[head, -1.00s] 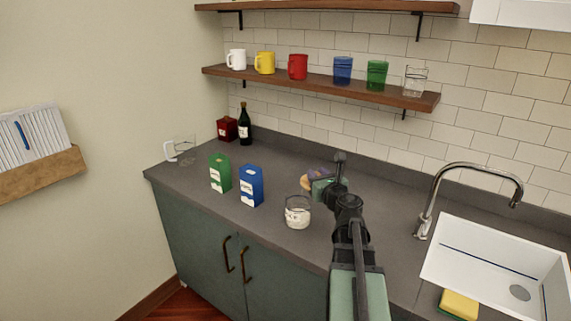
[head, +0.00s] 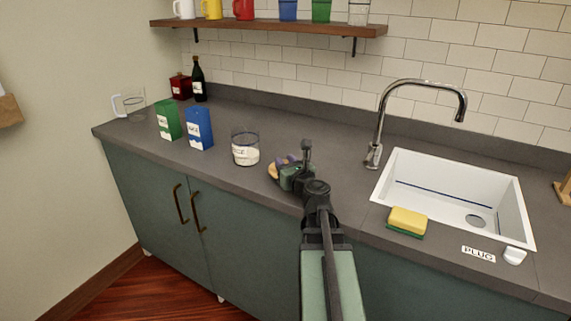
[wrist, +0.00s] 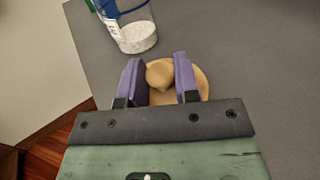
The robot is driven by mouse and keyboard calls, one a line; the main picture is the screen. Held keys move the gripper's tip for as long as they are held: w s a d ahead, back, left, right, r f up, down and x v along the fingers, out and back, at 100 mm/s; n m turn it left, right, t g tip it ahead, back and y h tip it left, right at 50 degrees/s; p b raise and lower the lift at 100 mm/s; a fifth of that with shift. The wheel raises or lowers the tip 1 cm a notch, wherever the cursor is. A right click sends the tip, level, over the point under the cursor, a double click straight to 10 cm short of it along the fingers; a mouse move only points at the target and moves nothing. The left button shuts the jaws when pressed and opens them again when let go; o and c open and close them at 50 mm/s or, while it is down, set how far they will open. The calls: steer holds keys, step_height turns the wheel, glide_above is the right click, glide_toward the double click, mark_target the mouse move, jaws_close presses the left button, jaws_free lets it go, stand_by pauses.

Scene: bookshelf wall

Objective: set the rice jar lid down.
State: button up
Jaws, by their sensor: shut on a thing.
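The rice jar lid is a round wooden disc with a knob. It shows in the wrist view (wrist: 200,82) and as a small tan edge in the head view (head: 272,171). My gripper (head: 284,163) has its purple fingers on either side of the knob, shut on it, also in the wrist view (wrist: 158,72). The lid is low over the grey counter; I cannot tell whether it touches. The open glass rice jar (head: 245,149) stands upright left of the lid, with white rice inside; it also shows in the wrist view (wrist: 138,38).
A green box (head: 169,119) and a blue box (head: 200,129) stand left of the jar. A sponge (head: 407,222) and the sink (head: 392,200) are to the right. The counter (head: 340,180) between lid and sink is clear. Its front edge is close to my gripper.

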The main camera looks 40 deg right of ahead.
steer(key=shift+f+b, duration=0.35)
steer(key=shift+f, duration=0.5)
steer(key=shift+s+f+b, duration=0.1)
steer(key=shift+f+b, duration=0.25)
steer(key=shift+s+a+f+b, duration=0.1)
steer(key=shift+f+b, duration=0.1)
steer(key=shift+b, duration=0.1)
